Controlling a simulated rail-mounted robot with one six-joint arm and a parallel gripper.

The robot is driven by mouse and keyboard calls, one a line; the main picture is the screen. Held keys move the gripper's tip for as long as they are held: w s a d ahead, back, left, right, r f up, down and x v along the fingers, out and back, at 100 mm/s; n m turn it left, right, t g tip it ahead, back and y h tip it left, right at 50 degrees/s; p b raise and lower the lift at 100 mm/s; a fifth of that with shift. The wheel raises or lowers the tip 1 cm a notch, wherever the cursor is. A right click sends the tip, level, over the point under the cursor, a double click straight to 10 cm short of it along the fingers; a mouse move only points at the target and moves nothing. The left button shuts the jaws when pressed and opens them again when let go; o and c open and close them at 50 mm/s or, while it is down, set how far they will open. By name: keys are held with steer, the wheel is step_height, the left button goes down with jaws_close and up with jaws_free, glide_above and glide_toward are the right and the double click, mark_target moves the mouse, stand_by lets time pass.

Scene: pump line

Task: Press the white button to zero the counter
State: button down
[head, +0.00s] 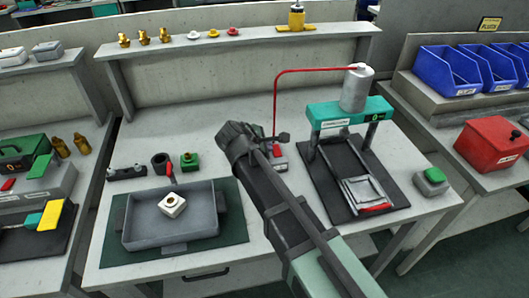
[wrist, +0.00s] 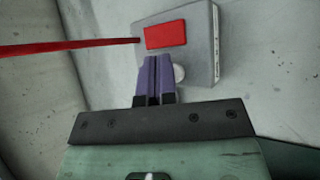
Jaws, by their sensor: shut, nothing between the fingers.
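A small grey box with a red display (wrist: 166,34) stands in the wrist view, and a white round button (wrist: 180,74) shows on it just below the display. The left part of the button is hidden behind my fingers. My gripper (wrist: 156,62) is shut and empty, its purple fingertips overlapping the lower edge of the box in the picture. I cannot tell whether they touch it. In the head view the box (head: 279,151) is partly hidden by my arm, and the button cannot be made out there.
A red hose (wrist: 70,47) runs to the box from the left in the wrist view. A teal press stand (head: 350,112) is right of the box. A grey tray (head: 130,236) holding a white nut is at left. A green button box (head: 432,177) stands far right.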

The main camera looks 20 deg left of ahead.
steer(key=shift+r+p, duration=0.4)
steer(key=shift+r, duration=0.2)
step_height(320, 180, up, 5)
steer(key=p, duration=0.5)
steer(key=shift+r, duration=0.1)
stand_by(0.4)
